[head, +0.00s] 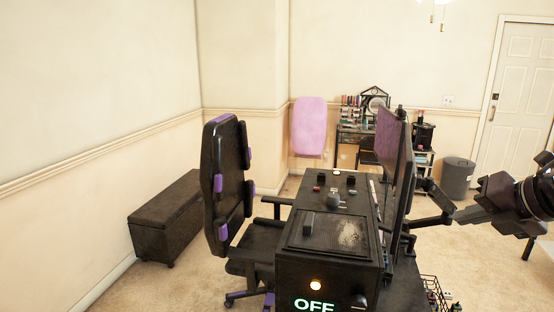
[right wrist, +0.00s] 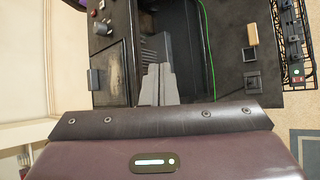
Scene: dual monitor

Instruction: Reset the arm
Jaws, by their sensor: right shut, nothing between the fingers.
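My right arm comes in from the right in the head view. Its dark gripper (head: 462,214) points left, close to the jointed monitor arm behind the screens, and I cannot tell whether it touches. In the right wrist view the grey fingers of the right gripper (right wrist: 157,85) lie together with nothing between them. Two dark monitors (head: 389,148) stand nearly edge-on on the black desk. My left gripper is out of view.
A black control box (head: 328,240) with an OFF sign stands in front. A gaming chair (head: 225,185) is at its left, with a dark bench (head: 170,218) by the wall. A bin (head: 457,178) stands near the door. Carpet between the bench and chair is clear.

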